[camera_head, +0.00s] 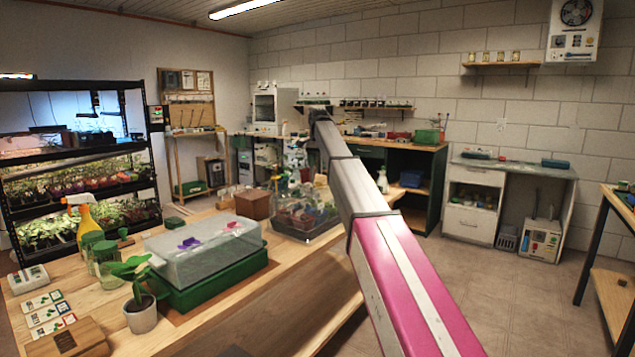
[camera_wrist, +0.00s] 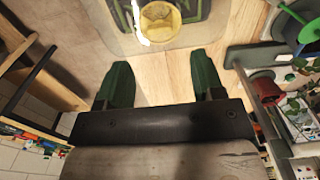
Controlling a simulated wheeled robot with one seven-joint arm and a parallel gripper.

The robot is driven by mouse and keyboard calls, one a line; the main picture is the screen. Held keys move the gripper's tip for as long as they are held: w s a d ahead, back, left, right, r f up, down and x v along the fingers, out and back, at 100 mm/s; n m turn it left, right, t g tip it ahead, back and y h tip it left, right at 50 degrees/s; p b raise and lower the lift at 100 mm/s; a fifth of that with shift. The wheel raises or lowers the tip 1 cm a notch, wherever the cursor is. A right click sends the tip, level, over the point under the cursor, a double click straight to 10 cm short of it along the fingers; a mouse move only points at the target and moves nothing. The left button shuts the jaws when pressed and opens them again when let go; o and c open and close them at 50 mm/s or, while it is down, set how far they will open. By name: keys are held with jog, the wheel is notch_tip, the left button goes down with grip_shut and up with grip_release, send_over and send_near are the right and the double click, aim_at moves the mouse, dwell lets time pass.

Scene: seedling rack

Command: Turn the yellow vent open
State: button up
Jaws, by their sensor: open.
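In the head view I cannot make out the yellow vent, and my gripper is not clear behind my arm.
A potted seedling (camera_head: 141,312) and a yellow spray bottle (camera_head: 87,222) stand at left. Pots (camera_wrist: 264,88) crowd the wrist view's right.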

aim_at(319, 184)
notch_tip(319, 184, down, 8)
jog(key=shift+r, duration=0.15)
jog(key=c, duration=0.9)
